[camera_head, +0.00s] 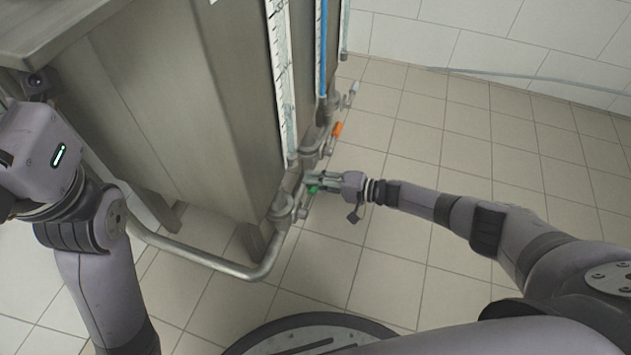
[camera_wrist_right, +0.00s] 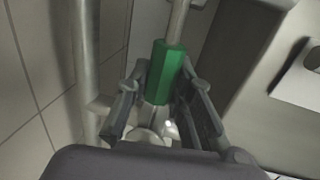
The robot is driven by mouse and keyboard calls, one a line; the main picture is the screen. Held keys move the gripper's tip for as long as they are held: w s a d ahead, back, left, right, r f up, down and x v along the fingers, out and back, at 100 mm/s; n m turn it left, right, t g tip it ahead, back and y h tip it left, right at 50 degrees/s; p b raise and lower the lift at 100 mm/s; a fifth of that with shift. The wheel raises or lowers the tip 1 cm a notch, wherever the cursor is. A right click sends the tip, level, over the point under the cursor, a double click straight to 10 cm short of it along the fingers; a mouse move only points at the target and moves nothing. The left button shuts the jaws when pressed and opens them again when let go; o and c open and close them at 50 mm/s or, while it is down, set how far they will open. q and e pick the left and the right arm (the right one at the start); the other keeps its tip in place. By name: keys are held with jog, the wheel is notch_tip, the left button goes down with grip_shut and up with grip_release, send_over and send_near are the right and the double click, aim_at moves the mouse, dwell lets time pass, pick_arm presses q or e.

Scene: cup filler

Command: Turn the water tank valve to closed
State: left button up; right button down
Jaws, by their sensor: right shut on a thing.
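The water tank (camera_head: 185,120) is a large grey metal body at the left and centre of the head view. Its valve handle is green (camera_head: 313,189) and sits low at the tank's front right corner, beside the pipework. In the right wrist view the green handle (camera_wrist_right: 165,72) stands between the two fingers. My right gripper (camera_head: 313,180) is at the handle, and in the wrist view the right gripper (camera_wrist_right: 165,95) is shut on it. Part of the handle is hidden by the fingers in the head view. My left gripper is not visible; only my left arm shows at the left.
An orange handle (camera_head: 337,130) and a pale one (camera_head: 354,88) sit farther back along the pipes. A metal pipe (camera_head: 215,262) runs low around the tank's front. Blue and white vertical gauges stand on the tank's side. The tiled floor (camera_head: 480,150) at right is clear up to the wall.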

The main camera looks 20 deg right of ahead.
jog(key=shift+d+f, duration=0.1)
jog(key=shift+f, duration=0.05)
jog(key=c, duration=1.4)
grip_release()
jog(key=v, duration=1.2)
jog(key=shift+d, duration=0.1)
